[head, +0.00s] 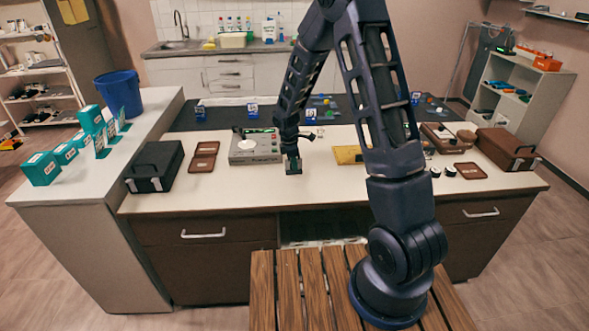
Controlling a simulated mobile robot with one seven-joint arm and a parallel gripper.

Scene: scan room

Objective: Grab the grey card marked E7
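I cannot make out a grey card marked E7 in the head view; the markings on the small cards are too small to read. Several thin upright cards (101,146) stand among teal boxes on the left counter. Small blue holders with pale labels stand at the back of the table, one (252,109) behind the grey device and one (310,115) right of it. My gripper (293,167) points down over the white table, just right of the grey device. Its fingers are small and dark, and I cannot tell whether they hold anything.
The grey device (252,150) with knobs sits mid-table. A black case (153,167) and a brown tray (203,156) lie left of it. A yellow pad (348,155) lies right of my gripper. A brown case (507,149) stands far right. The table's front middle is clear.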

